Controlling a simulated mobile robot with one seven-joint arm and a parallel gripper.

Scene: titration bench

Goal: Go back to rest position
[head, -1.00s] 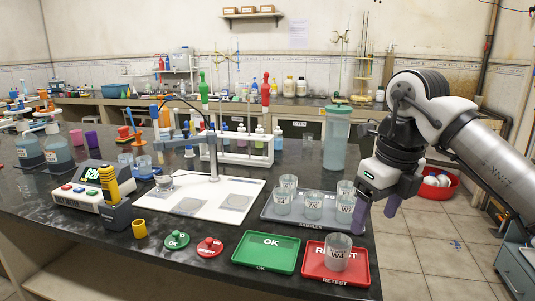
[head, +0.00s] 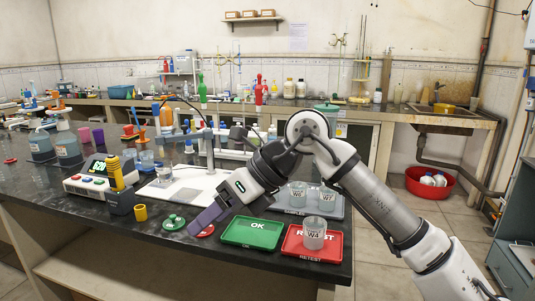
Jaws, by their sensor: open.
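The sample cup marked W4 (head: 314,236) stands upright on the red RETEST tray (head: 336,247) at the bench's front right. The green OK tray (head: 240,240) lies just left of it, empty. My gripper (head: 206,219) is open and empty, pointing down and left, in front of the white board and close to a red round piece (head: 205,231). Its purple fingers overlap in this view, so the gap between them is hidden. The grey samples tray (head: 334,208) behind holds cups, among them W6 (head: 298,196) and W7 (head: 327,200); my arm covers part of it.
The meter (head: 90,182) with coloured buttons and a yellow handheld device (head: 115,172) stand at left. A glass vessel (head: 164,172) stands on the white board (head: 175,197).

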